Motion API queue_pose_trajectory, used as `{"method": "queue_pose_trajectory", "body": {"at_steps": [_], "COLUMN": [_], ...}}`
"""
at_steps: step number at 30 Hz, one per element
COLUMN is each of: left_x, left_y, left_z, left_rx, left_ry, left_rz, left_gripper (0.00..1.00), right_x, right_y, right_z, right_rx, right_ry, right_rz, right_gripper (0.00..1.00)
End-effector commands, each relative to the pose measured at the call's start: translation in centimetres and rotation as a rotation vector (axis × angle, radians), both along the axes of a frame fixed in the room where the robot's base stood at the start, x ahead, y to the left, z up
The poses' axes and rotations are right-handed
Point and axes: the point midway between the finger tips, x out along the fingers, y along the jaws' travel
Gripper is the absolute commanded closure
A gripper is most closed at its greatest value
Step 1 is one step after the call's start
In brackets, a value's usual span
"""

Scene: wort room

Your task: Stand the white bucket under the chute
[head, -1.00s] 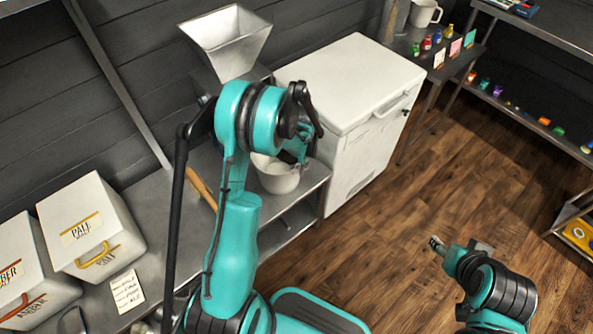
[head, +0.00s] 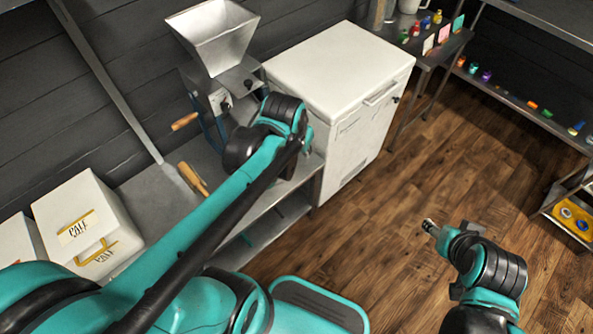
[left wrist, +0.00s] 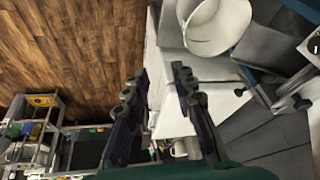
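The white bucket (left wrist: 215,22) shows at the top of the left wrist view, close to the grey mill body (left wrist: 272,48); my left arm hides it in the head view. My left gripper (left wrist: 159,73) is open, with nothing between its fingers, and the bucket is beyond and to the right of its tips. In the head view the mill stands on the steel bench, with a pale hopper (head: 213,35) on top. I cannot make out its chute; the arm covers that area. My right gripper (head: 430,227) hangs over the floor, too small to read.
A white chest (head: 340,85) stands right of the mill. A wooden handle (head: 185,121) sticks out from the mill, and another wooden piece (head: 193,180) lies on the bench (head: 150,193). White malt boxes (head: 75,215) are at the left. The wooden floor (head: 370,220) is open at the right.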

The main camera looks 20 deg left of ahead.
Motion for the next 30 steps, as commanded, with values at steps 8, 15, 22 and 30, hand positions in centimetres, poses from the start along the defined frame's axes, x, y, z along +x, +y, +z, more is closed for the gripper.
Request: {"method": "queue_pose_trajectory", "body": {"at_steps": [8, 15, 22, 30], "left_x": [-6.5, -8.0, -8.0, -8.0], "left_y": [-2.5, -3.1, -3.1, -3.1], "left_z": [1.5, 1.4, 1.4, 1.4], "left_rx": [-0.057, -0.077, -0.077, -0.077], "left_ry": [-0.162, -0.21, -0.211, -0.21], "left_rz": [0.02, 0.029, 0.028, 0.029], "left_gripper": [0.74, 0.74, 0.74, 0.74], "right_x": [0.0, 0.0, 0.0, 0.0], "right_y": [0.0, 0.0, 0.0, 0.0], "right_z": [0.0, 0.0, 0.0, 0.0], "right_rx": [0.0, 0.0, 0.0, 0.0], "right_ry": [0.0, 0.0, 0.0, 0.0], "right_rz": [0.0, 0.0, 0.0, 0.0], "right_gripper": [0.46, 0.46, 0.46, 0.46]}}
